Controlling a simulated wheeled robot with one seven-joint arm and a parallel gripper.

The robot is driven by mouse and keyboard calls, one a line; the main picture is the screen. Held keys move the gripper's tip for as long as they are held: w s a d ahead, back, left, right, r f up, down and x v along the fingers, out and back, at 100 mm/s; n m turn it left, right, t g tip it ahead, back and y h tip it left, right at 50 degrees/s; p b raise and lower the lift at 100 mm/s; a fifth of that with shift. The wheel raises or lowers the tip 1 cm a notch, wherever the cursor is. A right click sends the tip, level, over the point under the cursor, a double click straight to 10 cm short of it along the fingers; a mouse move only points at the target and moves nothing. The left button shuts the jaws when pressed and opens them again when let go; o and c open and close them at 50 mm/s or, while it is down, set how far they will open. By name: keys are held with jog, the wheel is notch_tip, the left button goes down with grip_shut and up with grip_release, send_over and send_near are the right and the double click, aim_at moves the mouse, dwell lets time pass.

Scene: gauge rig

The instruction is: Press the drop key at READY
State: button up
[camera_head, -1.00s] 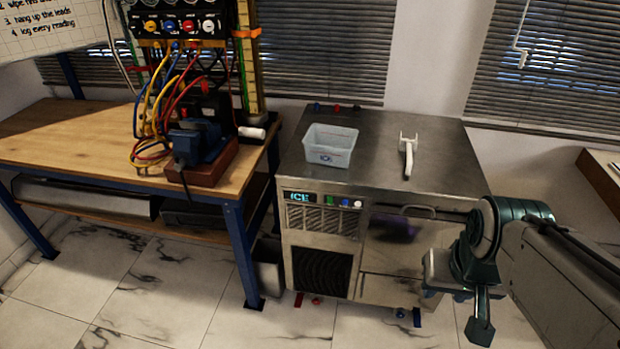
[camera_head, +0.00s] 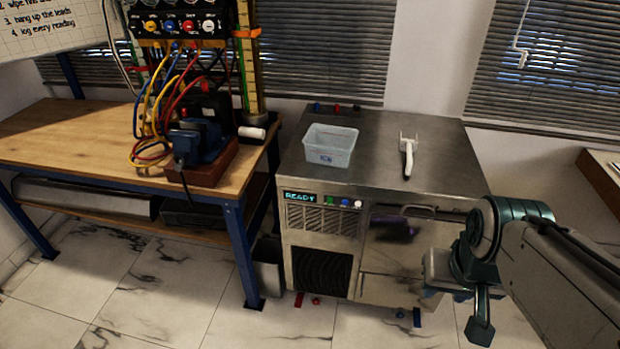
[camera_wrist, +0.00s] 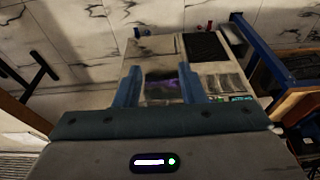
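The steel ice machine (camera_head: 388,275) stands in the middle of the head view. Its small display (camera_head: 299,197) reads READY in cyan. The machine appears upside down in the wrist view.
A clear plastic bin (camera_head: 330,146) and a white scoop-like tool (camera_head: 407,156) rest on the machine's top. A dark opening (camera_head: 395,229) with something purple is right of the keys. A wooden bench (camera_head: 80,150) with cables stands left. Tiled floor lies in front.

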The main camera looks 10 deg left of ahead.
grip_shut()
dwell(1.9)
